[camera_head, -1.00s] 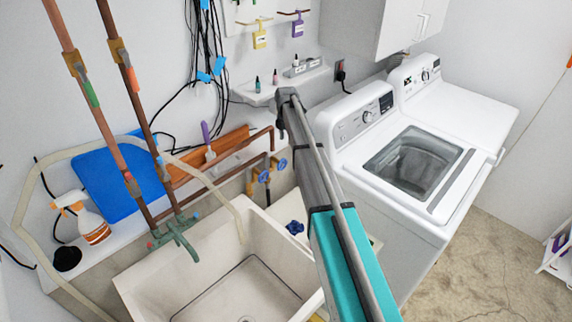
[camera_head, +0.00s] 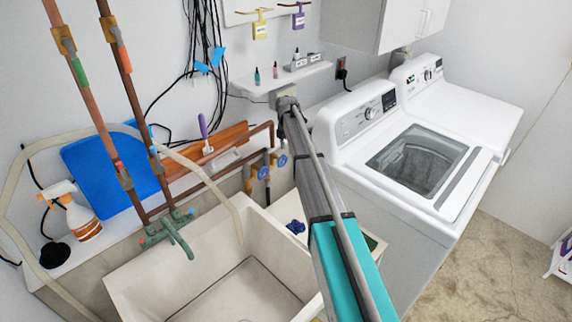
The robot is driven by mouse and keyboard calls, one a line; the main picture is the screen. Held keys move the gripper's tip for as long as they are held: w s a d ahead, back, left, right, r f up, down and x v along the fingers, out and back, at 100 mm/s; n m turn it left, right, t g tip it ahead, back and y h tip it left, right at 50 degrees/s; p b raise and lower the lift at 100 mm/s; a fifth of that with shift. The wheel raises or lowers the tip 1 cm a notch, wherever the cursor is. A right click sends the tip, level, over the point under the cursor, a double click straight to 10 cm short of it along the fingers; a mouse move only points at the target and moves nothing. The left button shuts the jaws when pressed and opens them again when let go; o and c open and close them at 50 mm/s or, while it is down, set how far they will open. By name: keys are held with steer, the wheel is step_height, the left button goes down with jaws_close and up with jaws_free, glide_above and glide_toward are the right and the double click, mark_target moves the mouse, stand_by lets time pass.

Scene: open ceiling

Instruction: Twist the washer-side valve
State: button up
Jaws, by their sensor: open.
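Two small valves with blue round handles sit on the copper and brass pipes beside the sink. The washer-side valve (camera_head: 282,160) is the right one, close to the left edge of my arm in the picture. The other valve (camera_head: 263,172) is just to its left and a little lower. My arm reaches up from the bottom right, and its far end is near the wall, above and right of the valves. I cannot make out my gripper's fingers. No contact with either valve shows.
The sink (camera_head: 125,285) lies below the valves, with a green faucet (camera_head: 172,236) at its left. A dark blue object (camera_head: 296,226) lies right of the sink. The washer (camera_head: 400,215) stands to the right. A small shelf (camera_head: 250,96) is above the valves.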

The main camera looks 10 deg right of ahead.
mark_target(287, 159)
steer(key=shift+f+b, duration=2.85)
steer(key=shift+f, duration=0.25)
jaws_close()
steer(key=shift+a, duration=0.15)
